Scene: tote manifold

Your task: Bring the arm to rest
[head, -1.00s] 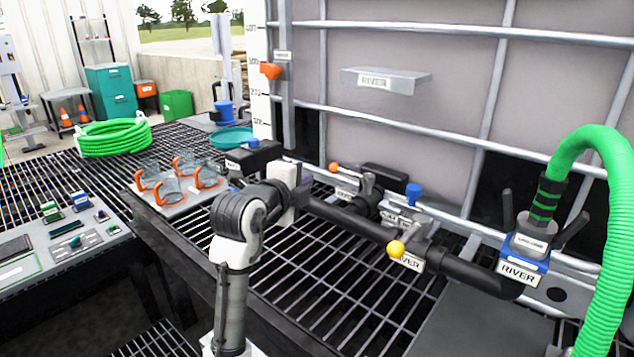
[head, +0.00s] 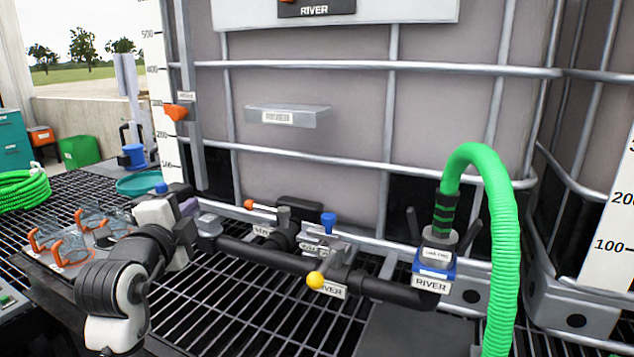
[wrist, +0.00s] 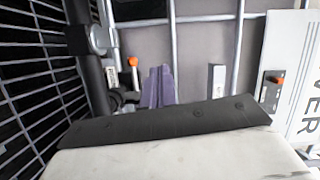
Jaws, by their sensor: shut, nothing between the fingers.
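My arm shows at the lower left of the head view, raised over the grating beside the black pipe manifold. My gripper (head: 188,206) is small and partly hidden behind my own wrist there. In the wrist view its purple fingers (wrist: 158,88) are together with nothing between them. The fingers look apart from the pipe (head: 270,255) and from the tote wall, though the gap is hard to judge.
The manifold carries a yellow-knobbed valve (head: 316,280), a blue-capped fitting (head: 328,222) and an orange-ended handle (head: 262,206). A green hose (head: 503,270) joins the blue coupling (head: 435,268) at right. Orange-handled clear jugs (head: 70,248) stand at left. The caged tote (head: 350,110) fills the back.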

